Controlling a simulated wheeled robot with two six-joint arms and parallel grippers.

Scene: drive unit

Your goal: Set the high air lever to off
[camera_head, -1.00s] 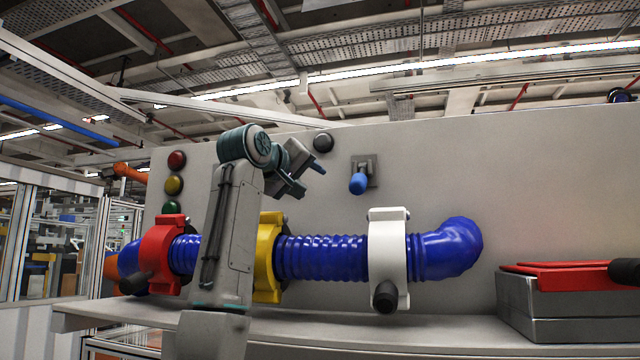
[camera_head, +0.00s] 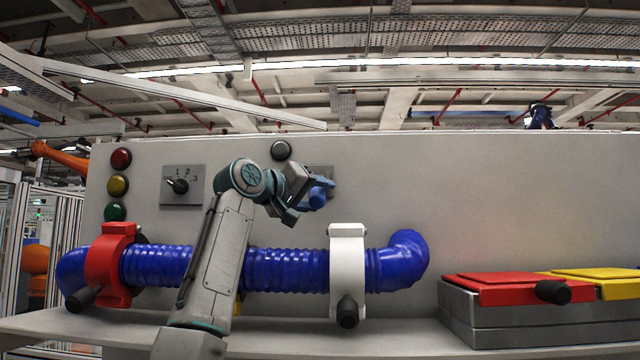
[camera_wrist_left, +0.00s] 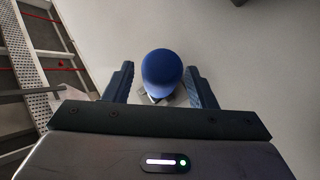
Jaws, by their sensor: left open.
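The lever (camera_head: 318,192) has a blue rounded knob and a grey plate on the upper wall panel. My left gripper (camera_head: 309,200) is at the lever and partly covers its plate. In the left wrist view the blue knob (camera_wrist_left: 162,70) sits between the two dark fingers, with a gap visible on each side. The gripper is open and not closed on the knob. The lever's base is mostly hidden behind the knob, and I cannot read any off mark. My right gripper is not in view.
A blue corrugated hose (camera_head: 290,270) runs below, with a red clamp (camera_head: 108,265) and a white clamp (camera_head: 347,262). A dial (camera_head: 180,186) and coloured buttons (camera_head: 120,186) are at left. Grey boxes with red (camera_head: 500,289) and yellow lids stand at right. The upper right panel is bare.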

